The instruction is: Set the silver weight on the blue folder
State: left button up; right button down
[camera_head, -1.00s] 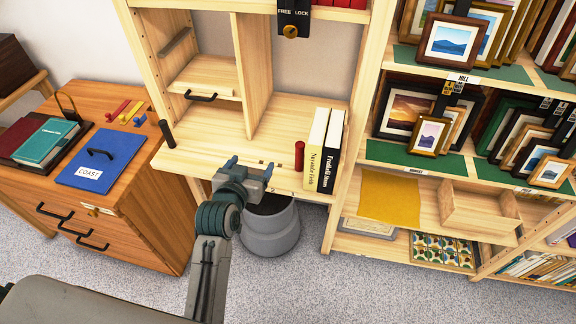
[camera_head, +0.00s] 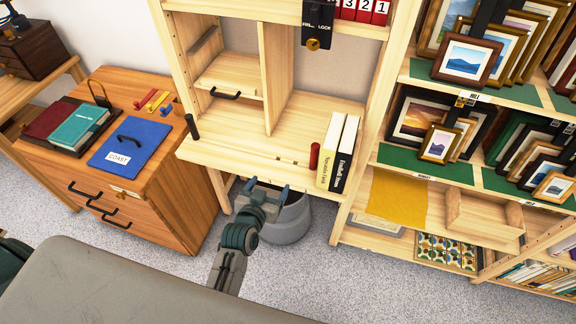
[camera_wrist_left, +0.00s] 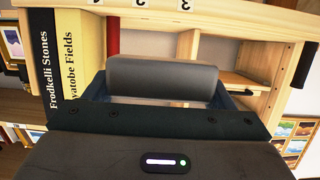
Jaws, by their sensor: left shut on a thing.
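The blue folder (camera_head: 148,136) lies flat on the wooden cabinet at the left in the head view, with a white COAST label and a black arched handle on it. My left gripper (camera_head: 266,188) is in front of the shelf unit's lower board, above a grey bin and to the right of the folder. In the left wrist view, its fingers are shut on a grey cylinder, the silver weight (camera_wrist_left: 162,77). I cannot make out the weight in the head view. My right gripper is not in view.
A teal book (camera_head: 80,127) lies left of the folder. Yellow and red pieces (camera_head: 153,100) lie behind it. The shelf board (camera_head: 235,152) bears a red cylinder (camera_head: 314,156) and two upright books (camera_head: 337,152). The grey bin (camera_head: 290,222) stands below.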

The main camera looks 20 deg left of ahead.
pick_arm(q)
jog(key=b, duration=0.6)
send_over(282, 171)
jog(key=shift+s+f, duration=0.15)
jog(key=shift+f, duration=0.55)
jog(key=shift+w, duration=0.2)
notch_tip(282, 171, down, 3)
jog(key=b, duration=0.3)
jog(key=shift+r, duration=0.1)
jog(key=shift+f+b, duration=0.35)
jog(key=shift+b, duration=0.05)
jog(key=shift+r, duration=0.1)
jog(key=o, duration=1.2)
jog(key=shift+o, duration=0.2)
